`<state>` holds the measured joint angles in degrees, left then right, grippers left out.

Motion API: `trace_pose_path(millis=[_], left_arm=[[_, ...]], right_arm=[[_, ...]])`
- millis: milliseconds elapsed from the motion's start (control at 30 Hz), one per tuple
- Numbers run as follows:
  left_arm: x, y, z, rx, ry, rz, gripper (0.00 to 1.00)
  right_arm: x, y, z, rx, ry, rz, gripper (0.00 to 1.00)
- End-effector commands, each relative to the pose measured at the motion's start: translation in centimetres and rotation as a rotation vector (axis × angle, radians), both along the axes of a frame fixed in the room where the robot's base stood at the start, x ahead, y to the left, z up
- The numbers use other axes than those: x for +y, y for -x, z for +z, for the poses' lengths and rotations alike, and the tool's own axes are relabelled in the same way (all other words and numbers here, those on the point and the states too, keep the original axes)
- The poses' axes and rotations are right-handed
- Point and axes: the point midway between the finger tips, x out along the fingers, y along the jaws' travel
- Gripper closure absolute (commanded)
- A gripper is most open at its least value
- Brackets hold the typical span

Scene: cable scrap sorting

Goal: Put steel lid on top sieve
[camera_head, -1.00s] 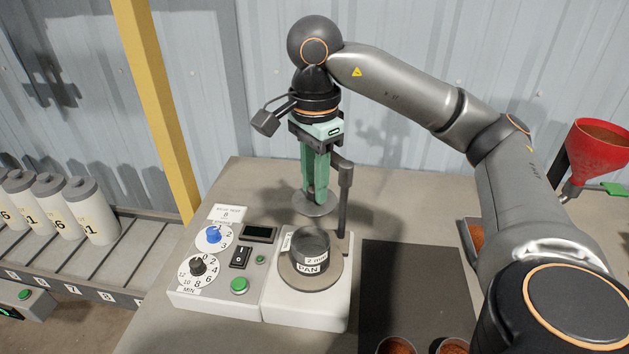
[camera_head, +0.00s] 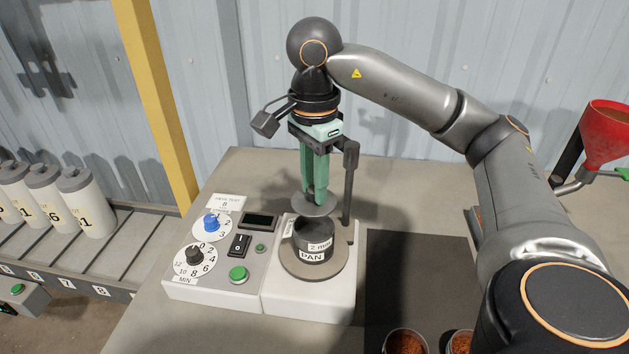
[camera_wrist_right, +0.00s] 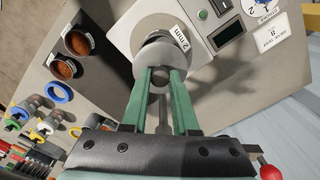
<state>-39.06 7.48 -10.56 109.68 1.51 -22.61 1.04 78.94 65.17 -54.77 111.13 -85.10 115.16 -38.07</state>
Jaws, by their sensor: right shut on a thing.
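The steel lid (camera_head: 313,206) is a thin grey disc. My right gripper (camera_head: 315,192) points down and is shut on its knob, which shows between the fingertips in the wrist view, with the lid (camera_wrist_right: 150,62) below. The lid hangs roughly level in the air, above and a little behind the sieve stack in the head view. The top sieve (camera_head: 318,246), a dark open cylinder labelled 2 mm, sits on the pan (camera_head: 313,257) on the white shaker. In the wrist view the lid partly covers the sieve (camera_wrist_right: 182,42). My left gripper is not in view.
A dark upright post (camera_head: 349,185) stands close to the right of the lid. A control panel (camera_head: 215,260) with knobs and buttons is left of the stack. Cups of reddish granules (camera_head: 405,342) stand at the front right. A red funnel (camera_head: 606,135) is at far right.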

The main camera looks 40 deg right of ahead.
Motion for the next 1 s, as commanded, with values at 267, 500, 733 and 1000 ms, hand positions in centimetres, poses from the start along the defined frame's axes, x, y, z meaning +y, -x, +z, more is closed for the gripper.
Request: trace_pose_path(millis=[267, 500, 733, 1000], left_arm=[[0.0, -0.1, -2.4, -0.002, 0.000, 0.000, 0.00], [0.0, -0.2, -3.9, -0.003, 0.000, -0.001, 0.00], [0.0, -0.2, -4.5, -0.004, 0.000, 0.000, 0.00], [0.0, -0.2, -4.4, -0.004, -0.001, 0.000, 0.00]], right_arm=[[0.0, 0.0, -2.6, 0.000, 0.000, -0.001, 1.00], [0.0, 0.0, -4.4, 0.000, 0.000, 0.000, 1.00], [0.0, 0.0, -5.2, 0.000, 0.000, 0.000, 1.00], [0.0, 0.0, -5.2, 0.000, 0.000, 0.000, 1.00]])
